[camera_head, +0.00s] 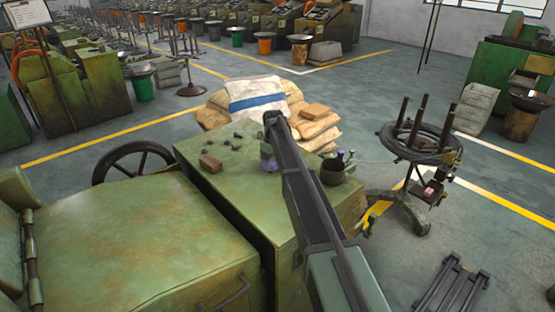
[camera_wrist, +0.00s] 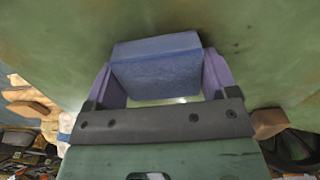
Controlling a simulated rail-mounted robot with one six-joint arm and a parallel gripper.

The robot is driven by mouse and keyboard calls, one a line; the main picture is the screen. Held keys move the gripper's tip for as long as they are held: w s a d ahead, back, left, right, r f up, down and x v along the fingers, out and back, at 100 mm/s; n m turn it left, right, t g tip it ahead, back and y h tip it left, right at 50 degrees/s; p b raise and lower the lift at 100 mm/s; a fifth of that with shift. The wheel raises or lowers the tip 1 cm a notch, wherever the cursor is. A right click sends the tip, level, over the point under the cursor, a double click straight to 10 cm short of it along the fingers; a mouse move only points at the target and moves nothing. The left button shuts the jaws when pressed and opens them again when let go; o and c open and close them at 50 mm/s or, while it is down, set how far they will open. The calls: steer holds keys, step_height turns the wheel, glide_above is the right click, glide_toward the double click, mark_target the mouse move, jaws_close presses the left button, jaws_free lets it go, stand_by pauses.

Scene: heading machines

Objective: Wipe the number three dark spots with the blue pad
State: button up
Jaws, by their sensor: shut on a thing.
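My gripper (camera_wrist: 162,78) is shut on the blue pad (camera_wrist: 155,65), with one purple finger on each side of it. In the head view the pad (camera_head: 266,150) shows small beside the end of my arm, just over the green machine top (camera_head: 195,150). I cannot tell whether it touches the surface. Several small dark spots (camera_head: 236,148) lie on the top, to the left of the pad. In the wrist view a faint dark smudge (camera_wrist: 243,46) shows on the green surface right of the pad. No numbers can be read on the spots.
A brown block (camera_head: 210,163) sits on the top left of the pad. A dark bowl (camera_head: 332,172) and small bottles (camera_head: 346,157) stand to the right, beyond my arm. Stacked sacks (camera_head: 315,125) are behind the machine. A round-topped stand (camera_head: 418,140) is on the right.

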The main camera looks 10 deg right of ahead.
mark_target(257, 174)
steer(key=shift+s+a, duration=0.35)
steer(key=shift+a, duration=0.35)
steer(key=shift+s+a, duration=0.4)
steer(key=shift+a, duration=0.25)
steer(key=shift+s+a, duration=0.35)
steer(key=shift+a, duration=0.35)
steer(key=shift+s+a, duration=0.35)
steer(key=shift+a, duration=0.45)
steer(key=shift+s+a, duration=0.3)
steer(key=shift+a, duration=0.5)
step_height(257, 174, up, 6)
steer(key=p, duration=0.6)
steer(key=shift+d, duration=0.1)
steer(key=shift+r+p, duration=1.45)
steer(key=shift+r, duration=0.1)
